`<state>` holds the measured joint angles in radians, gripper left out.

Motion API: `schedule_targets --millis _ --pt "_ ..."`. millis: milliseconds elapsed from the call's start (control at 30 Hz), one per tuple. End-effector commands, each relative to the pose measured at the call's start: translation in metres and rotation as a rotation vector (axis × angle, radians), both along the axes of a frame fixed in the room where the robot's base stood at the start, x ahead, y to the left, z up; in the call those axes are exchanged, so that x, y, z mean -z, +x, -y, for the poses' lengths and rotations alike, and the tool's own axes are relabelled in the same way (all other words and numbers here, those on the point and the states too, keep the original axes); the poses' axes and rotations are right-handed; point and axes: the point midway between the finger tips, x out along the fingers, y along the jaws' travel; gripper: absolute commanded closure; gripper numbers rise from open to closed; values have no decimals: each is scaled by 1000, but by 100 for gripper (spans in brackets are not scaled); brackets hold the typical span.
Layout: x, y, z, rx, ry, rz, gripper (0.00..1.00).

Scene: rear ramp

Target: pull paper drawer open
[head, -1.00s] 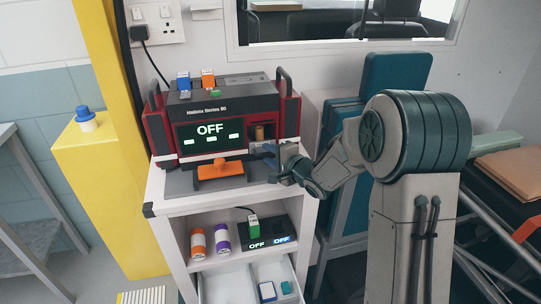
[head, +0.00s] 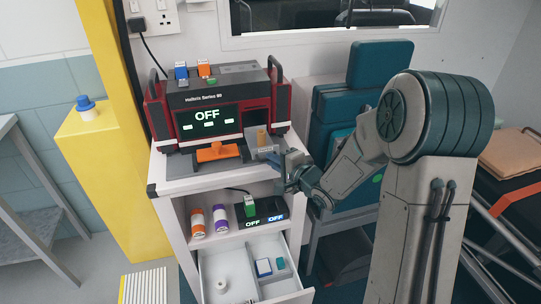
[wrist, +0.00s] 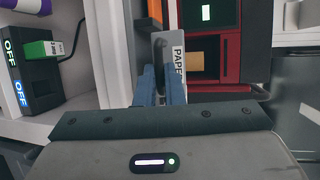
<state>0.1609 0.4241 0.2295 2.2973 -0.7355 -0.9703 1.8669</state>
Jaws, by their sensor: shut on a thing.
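The red and dark grey machine (head: 225,97) stands on the white cabinet, its screen reading OFF. The grey paper drawer (head: 262,143) sticks out of the machine's lower right front. In the wrist view the drawer's label, partly hidden, reads "PAPE" (wrist: 179,62), and a dark grey handle (wrist: 159,52) stands between my fingers. My gripper (head: 281,163) is shut on this handle, with its blue fingers (wrist: 160,88) on either side. My gripper hides part of the drawer's front in the head view.
An orange-handled tray (head: 217,152) sits left of the drawer. Below are a shelf with two bottles (head: 220,217), a small OFF device (head: 262,216) and an open white drawer (head: 235,272). Teal seats (head: 345,110) stand close on the right.

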Motion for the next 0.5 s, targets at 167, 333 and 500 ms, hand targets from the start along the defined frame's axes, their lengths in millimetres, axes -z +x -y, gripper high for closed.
schedule_targets --millis 167,333,500 --pt "0 0 0 -1 1 2 100" --pt "0 0 0 -1 1 2 70" --pt "0 0 0 -1 1 2 70"
